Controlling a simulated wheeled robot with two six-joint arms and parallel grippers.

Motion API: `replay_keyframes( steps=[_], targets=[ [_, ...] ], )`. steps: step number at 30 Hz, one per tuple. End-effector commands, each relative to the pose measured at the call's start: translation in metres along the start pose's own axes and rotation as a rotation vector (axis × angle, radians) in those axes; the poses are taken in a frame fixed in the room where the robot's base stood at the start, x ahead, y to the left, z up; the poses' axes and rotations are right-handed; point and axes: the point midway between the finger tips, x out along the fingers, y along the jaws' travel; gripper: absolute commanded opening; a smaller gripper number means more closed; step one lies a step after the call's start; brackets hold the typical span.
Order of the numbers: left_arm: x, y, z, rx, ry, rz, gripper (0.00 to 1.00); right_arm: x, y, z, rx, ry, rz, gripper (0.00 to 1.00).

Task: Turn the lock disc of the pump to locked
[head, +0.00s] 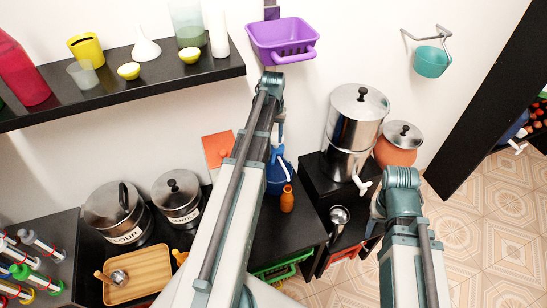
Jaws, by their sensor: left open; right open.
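A blue bottle (276,175), which seems to be the pump, stands on the black counter behind my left arm. Its top is largely covered, and I cannot make out the lock disc or its setting. My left arm reaches up across the middle and bends down over the bottle. Part of my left gripper (279,143) shows just above the bottle, open, mostly hidden by the arm. I cannot tell whether it touches the bottle. My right arm comes up at lower right, and its gripper is out of sight.
An orange-brown bottle (287,199) stands close beside the blue one. A steel water filter (353,122) and a terracotta pot (396,152) stand to the right. Flour (114,208) and lentil canisters stand left. A purple basket (283,41) hangs above; a black shelf (130,93) is upper left.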

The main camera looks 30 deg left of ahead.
Motion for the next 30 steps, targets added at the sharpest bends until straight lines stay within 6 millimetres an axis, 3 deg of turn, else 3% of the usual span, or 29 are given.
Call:
replay_keyframes(
  steps=[21,30],
  targets=[
    [0.100,0.001,0.000,0.001,0.001,0.001,0.47,0.100,-0.009,-0.006,-0.007,0.000,0.002,0.50],
    [0.110,0.001,0.000,0.001,0.001,0.002,0.47,0.109,-0.010,-0.006,-0.007,0.000,0.002,0.50]
  ],
)
